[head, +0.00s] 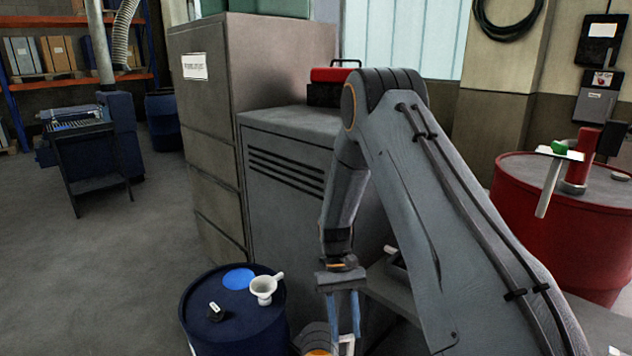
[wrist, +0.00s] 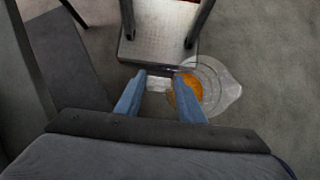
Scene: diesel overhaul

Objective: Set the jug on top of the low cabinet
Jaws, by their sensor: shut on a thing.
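The jug (wrist: 222,88) is clear, with orange contents. In the wrist view my gripper (wrist: 160,78) is shut on its pale handle, with the jug's body to the right of the fingers. In the head view my gripper (head: 343,312) hangs low, and only part of the jug (head: 312,338) shows at the bottom edge. The low cabinet, apparently the grey one with vent slots (head: 270,195), stands behind my arm. Its top is well above my gripper, and my arm hides its right part.
A red toolbox (head: 328,90) sits at the back of the cabinet top; the front left of that top is clear. A taller cabinet (head: 205,130) stands left. A blue drum (head: 235,325) with a funnel (head: 263,288) is left of my gripper. A red drum (head: 535,215) stands right.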

